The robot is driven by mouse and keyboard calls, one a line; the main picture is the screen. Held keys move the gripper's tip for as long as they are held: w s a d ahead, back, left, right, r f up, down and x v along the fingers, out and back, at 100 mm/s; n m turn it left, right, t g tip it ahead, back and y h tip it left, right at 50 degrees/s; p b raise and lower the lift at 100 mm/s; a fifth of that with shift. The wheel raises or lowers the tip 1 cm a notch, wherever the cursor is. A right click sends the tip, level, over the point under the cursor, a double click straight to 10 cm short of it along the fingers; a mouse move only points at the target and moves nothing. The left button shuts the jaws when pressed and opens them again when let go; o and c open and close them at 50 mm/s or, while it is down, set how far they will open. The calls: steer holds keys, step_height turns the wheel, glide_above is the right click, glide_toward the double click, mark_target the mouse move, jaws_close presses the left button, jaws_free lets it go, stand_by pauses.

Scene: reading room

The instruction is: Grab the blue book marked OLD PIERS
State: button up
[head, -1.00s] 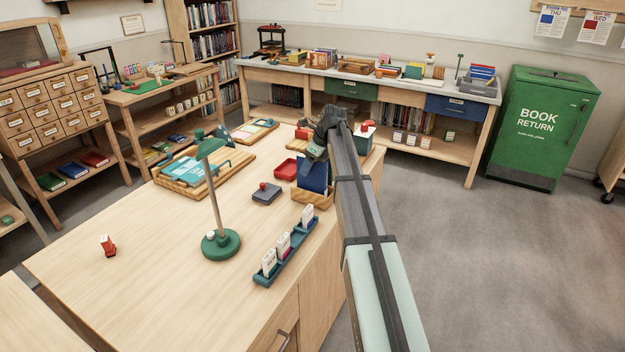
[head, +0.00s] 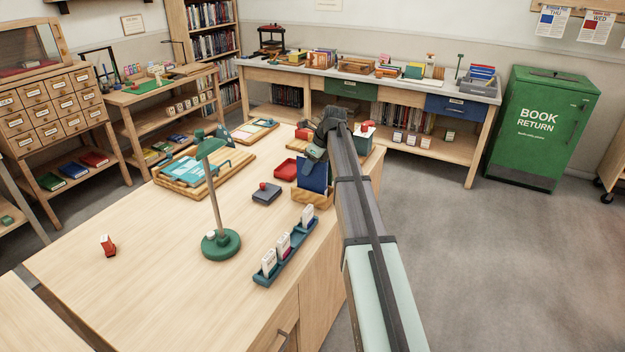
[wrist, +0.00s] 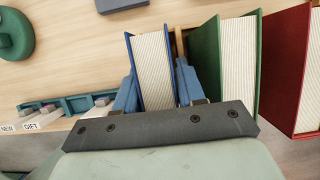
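In the head view a blue book (head: 313,174) stands in a wooden holder (head: 312,197) at the table's right edge. My gripper (head: 316,152) is down at its top, and the dark wrist partly hides it. In the wrist view the blue book (wrist: 154,70) stands between my two bluish fingers (wrist: 158,90), page edges toward me. The fingers lie along both covers with no clear gap. No title is readable, so OLD PIERS cannot be confirmed. A green book (wrist: 232,60) is close by the right finger, with a red book (wrist: 290,70) beyond it.
A green lamp (head: 221,243), a blue rack of stamps (head: 286,253), a dark stamp pad (head: 266,194) and a red tray (head: 287,168) share the table. The table's front left is mostly bare. A green book return bin (head: 541,130) stands at the right.

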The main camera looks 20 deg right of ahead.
jaws_close()
steer(key=shift+r, duration=0.15)
stand_by(0.4)
